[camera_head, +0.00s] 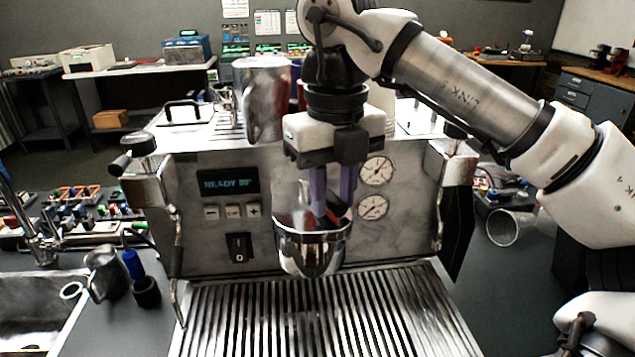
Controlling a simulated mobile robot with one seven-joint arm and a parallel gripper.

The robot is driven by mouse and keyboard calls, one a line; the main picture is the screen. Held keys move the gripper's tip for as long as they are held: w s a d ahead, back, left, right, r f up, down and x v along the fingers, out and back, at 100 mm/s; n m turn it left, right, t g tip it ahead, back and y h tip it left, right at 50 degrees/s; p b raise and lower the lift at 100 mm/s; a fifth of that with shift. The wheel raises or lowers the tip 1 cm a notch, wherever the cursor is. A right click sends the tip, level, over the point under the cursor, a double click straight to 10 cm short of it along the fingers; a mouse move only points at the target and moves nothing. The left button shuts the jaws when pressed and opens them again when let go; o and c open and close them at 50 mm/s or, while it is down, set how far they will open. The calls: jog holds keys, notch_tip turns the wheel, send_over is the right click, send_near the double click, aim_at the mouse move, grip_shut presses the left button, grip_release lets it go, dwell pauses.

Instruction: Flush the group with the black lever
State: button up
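The espresso machine stands in the middle, with a lit display (228,182) reading "READY" and some unclear characters. Its rounded chrome group (312,250) juts out at the front above the slatted drip tray (320,315). My gripper (331,208) points down over the group, its two purple fingers at the group's upper rim. A small dark piece shows by the fingertips; I cannot tell whether it is the black lever or a fingertip. The lever is not clearly visible otherwise. A narrow gap shows between the fingers, but their grip is unclear.
A metal pitcher (262,100) stands on the machine's top, left of my gripper. Two gauges (375,188) and a black rocker switch (238,248) are on the front panel. A steel jug (105,272) stands beside the sink at left. The space above the drip tray is clear.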

jog(key=shift+s+a+m+b, duration=0.25)
jog(key=shift+a+m, duration=0.55)
jog(key=shift+m, duration=0.4)
jog(key=shift+s+a+m+b, duration=0.15)
jog(key=shift+s+a+m, duration=0.2)
jog(key=shift+a+m, duration=0.65)
jog(key=shift+a+r+m+p, duration=0.1)
jog(key=shift+a+m+p, duration=0.35)
jog(key=shift+m, duration=0.85)
jog(key=shift+w+a+m+p, duration=0.1)
jog(key=shift+a+m+p, duration=0.25)
jog(key=shift+a+m, duration=0.5)
jog(key=shift+d, duration=0.2)
